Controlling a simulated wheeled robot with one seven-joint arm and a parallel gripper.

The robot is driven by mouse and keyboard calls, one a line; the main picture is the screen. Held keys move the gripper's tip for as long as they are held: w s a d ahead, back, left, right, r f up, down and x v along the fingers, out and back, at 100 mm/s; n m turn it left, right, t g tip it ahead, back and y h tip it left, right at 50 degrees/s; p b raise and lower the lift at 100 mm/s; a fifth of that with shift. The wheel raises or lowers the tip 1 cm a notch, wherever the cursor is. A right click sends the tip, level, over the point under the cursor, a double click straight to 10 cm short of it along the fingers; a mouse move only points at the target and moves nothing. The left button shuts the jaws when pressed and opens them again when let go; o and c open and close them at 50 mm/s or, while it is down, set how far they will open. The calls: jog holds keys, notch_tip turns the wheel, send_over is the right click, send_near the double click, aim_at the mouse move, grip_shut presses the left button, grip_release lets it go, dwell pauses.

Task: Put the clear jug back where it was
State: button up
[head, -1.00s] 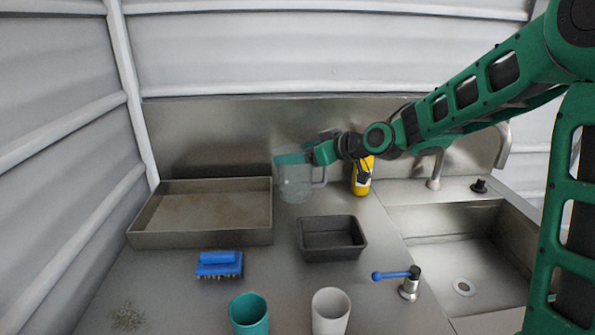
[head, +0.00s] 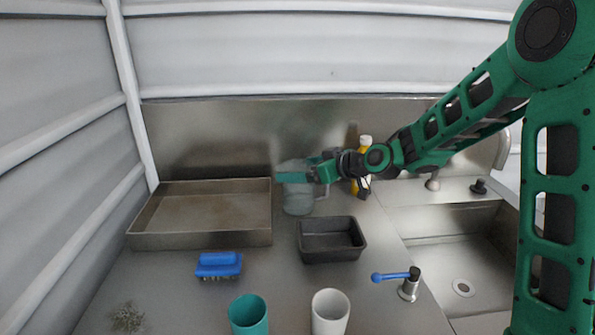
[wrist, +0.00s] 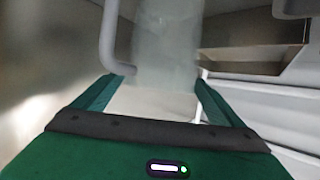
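The clear jug (head: 298,203) is upright at the back of the metal counter, just right of the shallow metal tray. My gripper (head: 295,177) reaches it from the right, with its green fingers around the jug's body. In the wrist view the jug (wrist: 165,50) fills most of the gap between my fingers (wrist: 158,85), and its handle (wrist: 107,40) shows on the left. My gripper looks shut on the jug. I cannot tell whether the jug's base touches the counter.
The metal tray (head: 140,237) is to the left, and a dark bin (head: 332,256) stands in front of the jug. A yellow bottle (head: 365,142) is partly hidden behind my wrist.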

dwell(0.3)
jog(key=v, duration=1.2)
jog(key=s+d+f+m+g+h, duration=0.2)
jog(key=s+d+f+m+h, duration=0.15)
jog(key=s+d, duration=0.5)
jog(key=s+d+f+m+g+h, duration=0.3)
jog(key=s+d+f+h, duration=0.15)
jog(key=s+d, duration=0.45)
jog(key=s+d+m+g, duration=0.1)
jog(key=s+d+m, duration=0.1)
jog(key=s, duration=0.4)
jog(key=s+d+m+g, duration=0.2)
jog(key=s+d+m, duration=0.1)
jog(key=s, duration=0.4)
jog(key=s+d+f+m+g+h, duration=0.1)
jog(key=s+d+m, duration=0.2)
jog(key=s, duration=0.4)
jog(key=shift+s+d+f+m+g, duration=0.1)
jog(key=shift+s+m+g, duration=0.15)
jog(key=shift+m, duration=0.2)
